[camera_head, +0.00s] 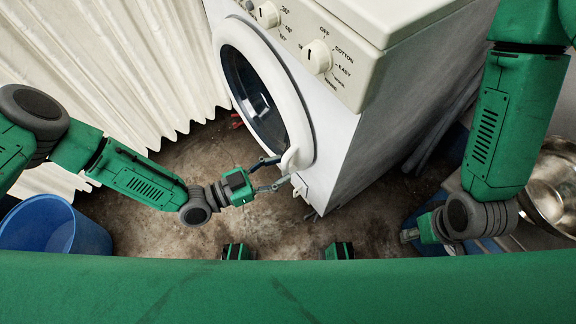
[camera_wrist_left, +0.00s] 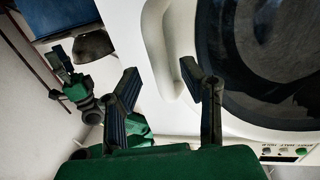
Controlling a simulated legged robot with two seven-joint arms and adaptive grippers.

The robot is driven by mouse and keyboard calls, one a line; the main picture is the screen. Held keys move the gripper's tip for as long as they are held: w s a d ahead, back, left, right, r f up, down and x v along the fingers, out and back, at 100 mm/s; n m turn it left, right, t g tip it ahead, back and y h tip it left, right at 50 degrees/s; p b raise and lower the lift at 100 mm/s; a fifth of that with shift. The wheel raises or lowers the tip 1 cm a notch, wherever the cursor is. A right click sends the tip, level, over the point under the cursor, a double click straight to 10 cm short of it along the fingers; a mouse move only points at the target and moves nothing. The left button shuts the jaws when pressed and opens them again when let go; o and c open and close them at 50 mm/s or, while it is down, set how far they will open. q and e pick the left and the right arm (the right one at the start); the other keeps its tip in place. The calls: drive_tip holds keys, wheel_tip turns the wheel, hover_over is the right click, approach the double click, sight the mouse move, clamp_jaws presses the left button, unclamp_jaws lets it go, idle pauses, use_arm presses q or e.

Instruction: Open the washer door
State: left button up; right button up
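The white washer (camera_head: 345,130) stands in the middle of the head view. Its round door (camera_head: 303,117), with a white ring and dark glass, appears shut against the front; it also shows in the left wrist view (camera_wrist_left: 215,110). A white handle (camera_head: 291,160) sits on the door's rim. My left gripper (camera_head: 284,169) is open at the handle. In the left wrist view, its fingers (camera_wrist_left: 158,72) are apart, with the handle (camera_wrist_left: 158,45) ahead between them; contact is unclear. My right gripper (camera_head: 412,235) is at the lower right, away from the washer; its fingers are mostly hidden.
A pale curtain (camera_head: 95,70) hangs at the left. A blue bucket (camera_head: 55,228) stands at the lower left. A metal basin (camera_head: 553,185) is at the right edge. Bare brown floor (camera_head: 180,235) lies before the washer. Control knobs (camera_head: 317,58) line its panel.

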use_arm(q)
drive_tip(key=shift+w+d, duration=0.55)
drive_tip(key=shift+d, duration=0.35)
clamp_jaws()
